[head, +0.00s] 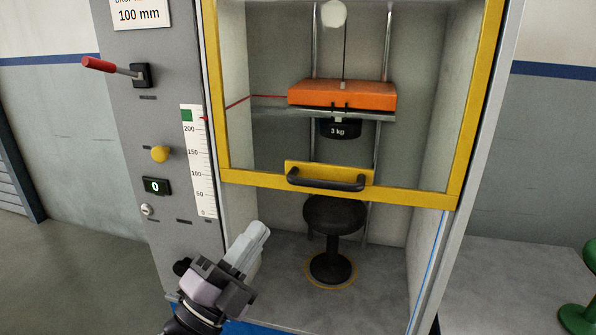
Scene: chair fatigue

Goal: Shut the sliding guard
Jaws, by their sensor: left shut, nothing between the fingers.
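The sliding guard is a clear panel in a yellow frame (400,195). It is raised, and its lower edge sits about halfway up the cabinet opening, leaving a gap below it. A black handle (325,183) on a yellow plate is fixed to the middle of the lower bar. My left gripper (256,240) is shut and empty, in front of the opening's lower left, below and left of the handle and apart from it. My right gripper is not in view.
Inside the cabinet, a small black stool (334,215) stands below an orange block (342,94) with a 3 kg weight (339,129). The grey left panel has a red lever (108,67), a yellow knob (160,154) and a scale (199,165). A green object (580,318) stands at far right.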

